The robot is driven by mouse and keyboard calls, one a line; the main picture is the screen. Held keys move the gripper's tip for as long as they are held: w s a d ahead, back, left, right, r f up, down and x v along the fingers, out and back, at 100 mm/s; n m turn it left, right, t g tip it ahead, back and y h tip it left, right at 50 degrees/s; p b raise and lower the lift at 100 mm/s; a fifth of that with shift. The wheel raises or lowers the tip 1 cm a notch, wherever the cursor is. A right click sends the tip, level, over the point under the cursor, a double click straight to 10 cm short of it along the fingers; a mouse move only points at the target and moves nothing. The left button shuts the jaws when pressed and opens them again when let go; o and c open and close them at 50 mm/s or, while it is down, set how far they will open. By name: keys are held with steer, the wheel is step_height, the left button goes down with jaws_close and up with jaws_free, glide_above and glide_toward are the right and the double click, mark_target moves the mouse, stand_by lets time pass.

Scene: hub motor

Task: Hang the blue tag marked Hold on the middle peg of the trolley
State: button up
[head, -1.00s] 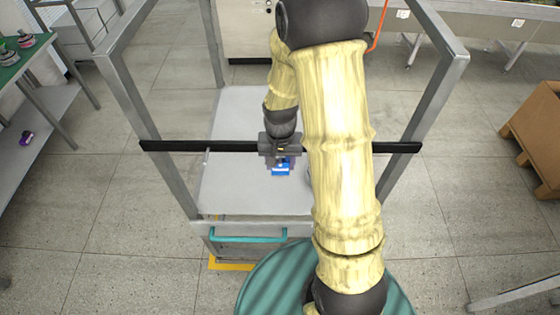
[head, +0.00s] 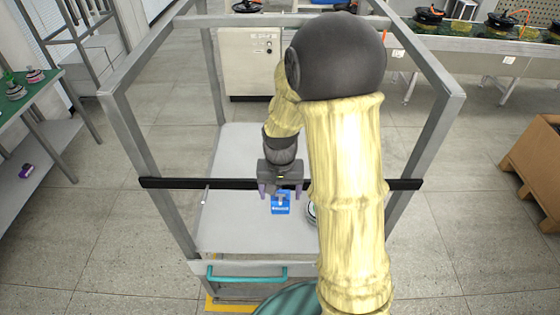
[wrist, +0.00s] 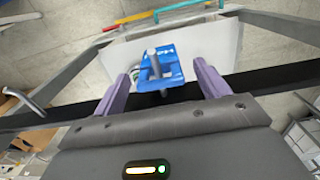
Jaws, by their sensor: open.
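The blue tag (head: 281,208) with white lettering hangs at the middle of the black rail (head: 230,184) across the trolley. In the wrist view the tag (wrist: 174,66) has a grey peg (wrist: 153,62) standing through its opening. The lettering is too small to read for sure. My gripper (head: 281,190) is open at the rail, its purple fingers apart on either side of the tag. In the wrist view a gap shows between each finger and the tag.
Another grey peg (head: 205,196) sits on the rail's left part. A round object (head: 312,211) on the trolley deck (head: 232,228) is partly hidden by my arm. Grey trolley posts (head: 150,165) stand at both sides. A brown crate (head: 535,165) is at the right.

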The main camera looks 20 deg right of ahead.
step_height(320, 180, up, 14)
steer(key=b, duration=0.2)
steer(key=shift+f, duration=0.25)
steer(key=s+f+n+t+b, duration=0.2)
steer(key=s+f+n+b, duration=0.1)
steer(key=s+f, duration=0.6)
step_height(320, 180, down, 4)
steer(key=shift+s+a+r+n+t, duration=0.15)
steer(key=shift+s+a+n+t, duration=0.05)
steer(key=shift+a+n+t, duration=0.1)
stand_by(2.2)
